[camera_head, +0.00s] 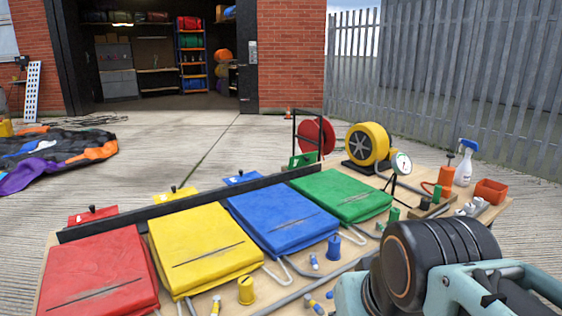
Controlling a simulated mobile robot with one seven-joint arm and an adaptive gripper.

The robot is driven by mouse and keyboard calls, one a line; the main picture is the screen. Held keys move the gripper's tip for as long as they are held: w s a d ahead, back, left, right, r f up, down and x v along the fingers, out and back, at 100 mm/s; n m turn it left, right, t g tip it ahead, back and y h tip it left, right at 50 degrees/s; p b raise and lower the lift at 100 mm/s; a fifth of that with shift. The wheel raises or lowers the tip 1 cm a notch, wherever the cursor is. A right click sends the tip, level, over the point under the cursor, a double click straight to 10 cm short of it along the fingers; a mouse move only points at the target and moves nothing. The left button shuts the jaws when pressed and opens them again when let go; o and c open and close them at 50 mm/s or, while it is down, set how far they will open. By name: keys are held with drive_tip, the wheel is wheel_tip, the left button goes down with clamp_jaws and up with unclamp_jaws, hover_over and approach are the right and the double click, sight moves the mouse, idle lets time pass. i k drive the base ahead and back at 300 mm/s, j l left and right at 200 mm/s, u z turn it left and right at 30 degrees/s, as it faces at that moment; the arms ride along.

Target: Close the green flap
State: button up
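A green padded panel (342,194) lies on the wooden table, last in a row of coloured panels, with a dark slit across its top. Behind it, past the black rail, a smaller green piece (302,160) stands by a black upright frame. I cannot tell from this view which green part is the flap, or how far open it is. My gripper (510,292) shows only in part at the lower right, beside my dark wrist, nearer the camera than the green panel. Its fingertips are not clearly visible, and nothing is seen held.
Blue (283,218), yellow (203,247) and red (98,272) panels lie to the left. Grey tubes and coloured plugs sit along the front. A yellow blower (368,143), gauge (401,163), spray bottle (464,168) and orange tray (491,191) stand at the right. The black rail (190,205) runs behind the panels.

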sight(296, 162)
drive_tip(key=i+l+u, duration=0.1)
drive_tip(key=l, duration=0.25)
drive_tip(key=i+l+u, duration=0.1)
drive_tip(key=i+l, duration=0.2)
drive_tip(key=i+l+u, duration=0.1)
drive_tip(key=l, duration=0.3)
drive_tip(key=i+l+u, duration=0.1)
drive_tip(key=i+l, duration=0.15)
drive_tip(key=l, duration=0.15)
